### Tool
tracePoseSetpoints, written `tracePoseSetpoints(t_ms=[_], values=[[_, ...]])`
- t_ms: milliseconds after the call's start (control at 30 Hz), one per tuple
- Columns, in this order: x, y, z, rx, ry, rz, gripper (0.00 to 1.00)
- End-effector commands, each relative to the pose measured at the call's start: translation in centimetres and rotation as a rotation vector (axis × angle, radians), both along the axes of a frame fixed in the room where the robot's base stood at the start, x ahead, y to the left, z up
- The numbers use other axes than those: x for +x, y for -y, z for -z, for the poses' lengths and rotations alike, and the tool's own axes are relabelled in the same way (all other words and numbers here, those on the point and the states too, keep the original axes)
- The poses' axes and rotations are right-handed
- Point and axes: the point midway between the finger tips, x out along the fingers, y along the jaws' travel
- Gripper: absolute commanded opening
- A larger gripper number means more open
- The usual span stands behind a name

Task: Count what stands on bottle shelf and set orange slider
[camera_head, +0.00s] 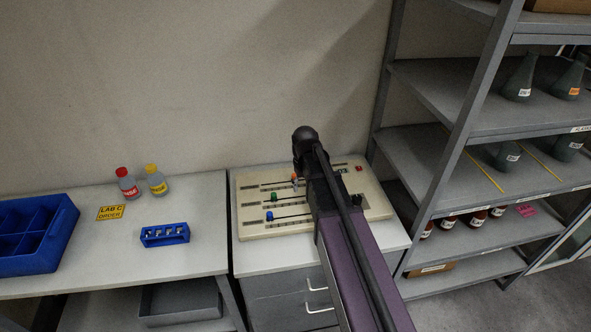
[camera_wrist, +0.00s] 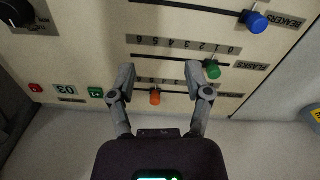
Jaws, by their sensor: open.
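The beige slider panel (camera_head: 250,222) lies on a bench. Its orange slider (camera_head: 294,177) shows beside my arm; in the wrist view the orange slider (camera_wrist: 155,98) is between the fingers of my open gripper (camera_wrist: 159,72), with a gap to each finger. The panel appears upside down there, with a scale above the orange slot partly covered by the fingers. The bottle shelf (camera_head: 477,257) at the right holds several dark brown bottles (camera_head: 448,222) with white labels; part of the row may be hidden by the upright. In the head view my gripper is hidden by my arm.
The green slider (camera_wrist: 213,71), close to my right-hand finger, and the blue slider (camera_wrist: 256,21) share the panel. A black knob (camera_wrist: 16,11) and red button (camera_wrist: 36,88) are at its left. Flasks (camera_head: 518,82) stand on higher shelves. A blue crate (camera_head: 65,232) is at far left.

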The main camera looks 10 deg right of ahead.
Motion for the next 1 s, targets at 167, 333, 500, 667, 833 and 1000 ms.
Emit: tracePoseSetpoints(t_ms=[167, 333, 500, 667, 833, 1000], values=[[7.6, -0.2, -3.3, 0.0, 0.0, -0.069, 0.64], [11.8, -0.4, -4.9, 0.0, 0.0, -0.119, 0.64], [13.5, -0.5, -5.4, 0.0, 0.0, -0.144, 0.64], [13.6, -0.5, -5.3, 0.0, 0.0, -0.147, 0.64], [13.6, -0.5, -5.3, 0.0, 0.0, -0.147, 0.64], [13.6, -0.5, -5.2, 0.0, 0.0, -0.146, 0.64]])
